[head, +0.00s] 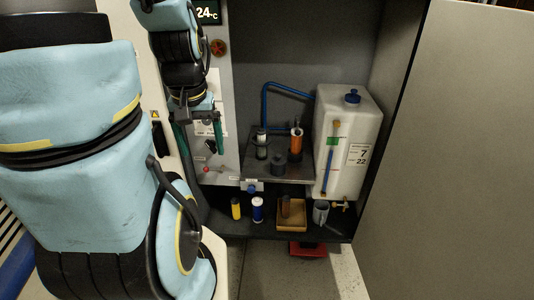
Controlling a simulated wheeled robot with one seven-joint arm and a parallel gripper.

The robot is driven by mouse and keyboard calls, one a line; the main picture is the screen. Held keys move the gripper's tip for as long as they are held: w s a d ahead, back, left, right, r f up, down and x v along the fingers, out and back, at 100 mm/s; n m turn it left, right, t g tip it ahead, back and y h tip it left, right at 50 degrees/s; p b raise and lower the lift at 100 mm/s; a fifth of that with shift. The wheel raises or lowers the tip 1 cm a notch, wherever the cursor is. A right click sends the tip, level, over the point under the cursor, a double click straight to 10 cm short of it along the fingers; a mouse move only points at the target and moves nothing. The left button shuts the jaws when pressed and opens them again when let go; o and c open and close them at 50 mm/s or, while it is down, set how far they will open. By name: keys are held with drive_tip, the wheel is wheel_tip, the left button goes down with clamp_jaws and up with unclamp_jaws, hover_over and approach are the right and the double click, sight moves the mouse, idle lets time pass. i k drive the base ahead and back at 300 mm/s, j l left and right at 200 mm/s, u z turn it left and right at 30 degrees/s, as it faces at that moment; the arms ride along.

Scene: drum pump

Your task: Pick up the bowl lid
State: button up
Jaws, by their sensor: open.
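My gripper (200,141) hangs at the left of the cabinet, pointing down, with its two green fingers apart and nothing seen between them. It is in front of the pale panel, left of the upper shelf. A dark round piece with a narrower top (279,164) sits near the front of the upper shelf (261,172). It may be the bowl lid, but it is too small to be sure. A clear, greenish cylinder (262,145) and an orange cylinder (296,141) stand behind it.
A white tank (352,120) with a blue cap stands right of the shelf. Below are a yellow cylinder (236,208), a blue-and-white cylinder (257,209), a tan tray (291,224) with a brown cylinder, and a grey cup (320,213).

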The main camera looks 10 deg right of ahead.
sight(278, 162)
drive_tip(key=i+l+u, duration=0.25)
drive_tip(key=u, duration=0.25)
drive_tip(key=i+l+u, duration=0.45)
drive_tip(key=k+j, duration=0.1)
